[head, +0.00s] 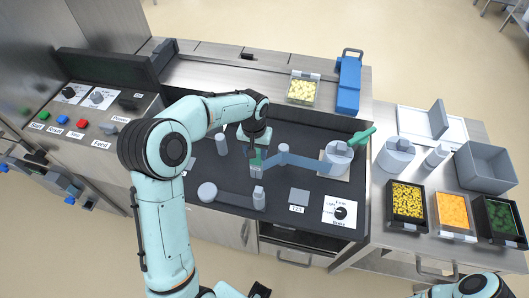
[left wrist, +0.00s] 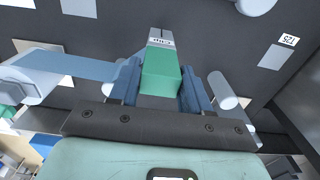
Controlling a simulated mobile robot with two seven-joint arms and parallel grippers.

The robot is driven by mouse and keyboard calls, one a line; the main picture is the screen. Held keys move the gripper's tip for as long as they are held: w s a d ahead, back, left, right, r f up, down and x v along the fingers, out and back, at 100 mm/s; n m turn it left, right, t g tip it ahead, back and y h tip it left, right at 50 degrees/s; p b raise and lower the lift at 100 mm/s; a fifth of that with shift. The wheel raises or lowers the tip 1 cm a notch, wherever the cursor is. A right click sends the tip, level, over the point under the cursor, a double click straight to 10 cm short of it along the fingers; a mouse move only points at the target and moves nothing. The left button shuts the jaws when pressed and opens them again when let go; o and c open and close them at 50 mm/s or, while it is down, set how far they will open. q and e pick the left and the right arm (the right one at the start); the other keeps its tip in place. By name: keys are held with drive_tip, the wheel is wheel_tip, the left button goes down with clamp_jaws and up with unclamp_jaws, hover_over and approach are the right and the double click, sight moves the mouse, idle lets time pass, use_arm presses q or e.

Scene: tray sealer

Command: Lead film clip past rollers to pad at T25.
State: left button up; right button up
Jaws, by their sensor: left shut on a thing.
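My left gripper (head: 257,164) is shut on the green film clip, over the dark bench top. In the left wrist view the clip (left wrist: 160,80) sits between the blue fingers (left wrist: 152,88), its grey end marked "Clip" pointing away. In the left wrist view the film (left wrist: 75,64) comes in from the left and goes behind a finger. The grey pad (head: 299,196) lies right of the gripper, above the "T25" label. My right gripper is out of view.
A short post (head: 259,198) stands in front of the gripper, and a round disc (head: 207,191) lies to its left. Another post (head: 222,144) stands behind left. A dial card (head: 341,211) lies right of the pad. Food trays (head: 457,237) stand far right.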

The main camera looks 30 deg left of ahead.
use_arm(q)
drive_tip(key=s+a+p, duration=0.2)
drive_tip(key=s+a, duration=0.1)
drive_tip(key=a, duration=0.8)
drive_tip(key=s+a+p, duration=0.1)
drive_tip(key=s+a, duration=0.3)
drive_tip(key=a, duration=0.7)
drive_tip(key=shift+a+p, duration=0.15)
drive_tip(key=shift+p, duration=0.2)
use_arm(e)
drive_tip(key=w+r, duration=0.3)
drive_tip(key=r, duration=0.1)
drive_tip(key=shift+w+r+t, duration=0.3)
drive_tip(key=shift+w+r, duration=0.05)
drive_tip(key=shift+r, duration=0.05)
use_arm(q)
drive_tip(key=shift+w, duration=0.1)
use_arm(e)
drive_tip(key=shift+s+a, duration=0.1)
